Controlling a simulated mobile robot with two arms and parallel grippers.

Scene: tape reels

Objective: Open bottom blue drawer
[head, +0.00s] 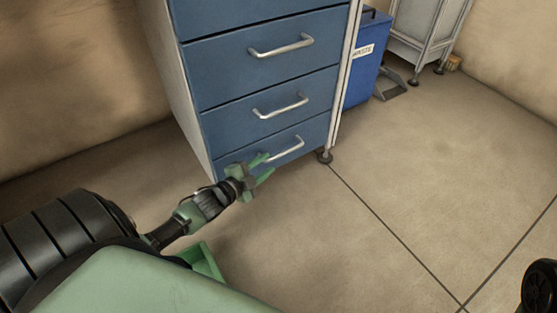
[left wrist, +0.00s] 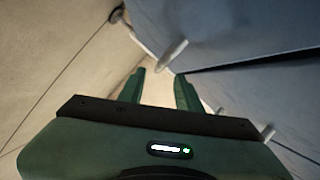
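The bottom blue drawer (head: 232,158) is the lowest front of the blue cabinet and looks shut. Its silver bar handle (head: 290,151) is partly behind my left gripper. My left gripper (head: 264,167) is in front of this drawer, with its two green fingers spread at the left part of the handle. In the left wrist view the open fingers (left wrist: 160,82) point toward a pale bar handle (left wrist: 172,55), which shows just past the fingertips. I cannot tell whether they touch it. My right gripper is not in view.
Further blue drawers (head: 285,88) with silver handles, all looking shut, are above. A cabinet foot (head: 324,156) stands on the floor. A blue waste bin (head: 363,70) with a pedal and a grey cabinet (head: 425,28) stand behind to the right. The tiled floor (head: 430,170) is clear.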

